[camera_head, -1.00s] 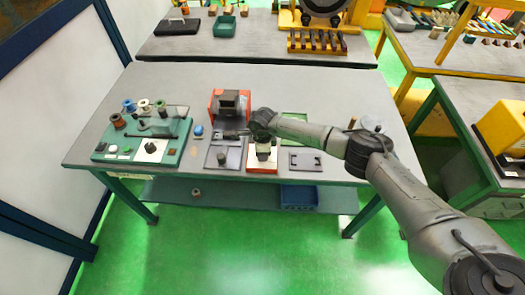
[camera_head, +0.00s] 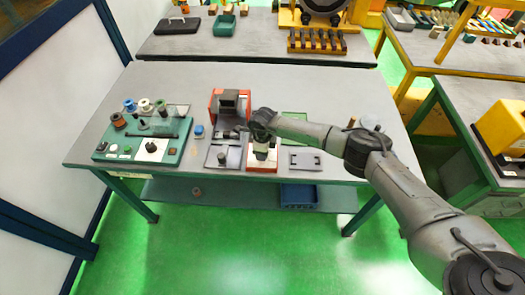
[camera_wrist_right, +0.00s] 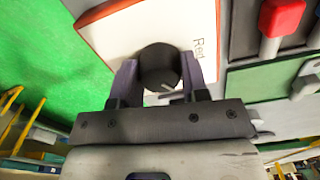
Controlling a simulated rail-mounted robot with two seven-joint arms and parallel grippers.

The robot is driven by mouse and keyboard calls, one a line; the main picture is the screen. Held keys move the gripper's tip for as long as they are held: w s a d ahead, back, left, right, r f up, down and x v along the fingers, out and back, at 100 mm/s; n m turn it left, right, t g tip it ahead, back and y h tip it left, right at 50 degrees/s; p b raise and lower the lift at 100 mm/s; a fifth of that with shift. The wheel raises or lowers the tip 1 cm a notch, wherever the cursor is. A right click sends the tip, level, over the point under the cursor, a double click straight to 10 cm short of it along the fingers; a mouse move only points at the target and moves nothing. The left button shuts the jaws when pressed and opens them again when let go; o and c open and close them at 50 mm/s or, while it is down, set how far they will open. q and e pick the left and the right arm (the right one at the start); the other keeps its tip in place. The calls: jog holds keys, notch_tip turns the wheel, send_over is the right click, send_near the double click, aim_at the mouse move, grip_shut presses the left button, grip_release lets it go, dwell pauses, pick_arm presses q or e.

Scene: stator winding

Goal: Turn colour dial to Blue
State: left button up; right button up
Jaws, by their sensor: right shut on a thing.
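The colour dial is a black round knob (camera_wrist_right: 158,62) with a white pointer line, on a white plate (camera_wrist_right: 112,35) with a red-orange edge. The word "Red" is printed on the plate, to the right of the knob in the wrist view. My right gripper (camera_wrist_right: 160,76) is shut on the knob, one finger on each side. The pointer line slants toward the lower right in that view. In the head view my right gripper (camera_head: 262,146) is over the plate (camera_head: 262,159) at the table's front edge, and the knob is mostly hidden. My left gripper is not in view.
A green board with spools (camera_head: 112,151) stands on the left of the table. A grey plate with a knob (camera_head: 233,158) lies left of the dial plate, and another grey plate (camera_head: 305,160) lies right. An orange-framed machine (camera_head: 216,106) stands behind. A red-capped lever (camera_wrist_right: 282,17) is near the dial.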

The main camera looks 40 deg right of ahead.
jog(key=o, duration=0.9)
jog(key=shift+r, duration=0.2)
notch_tip(320, 180, up, 13)
jog(key=shift+r, duration=0.2)
dwell(0.4)
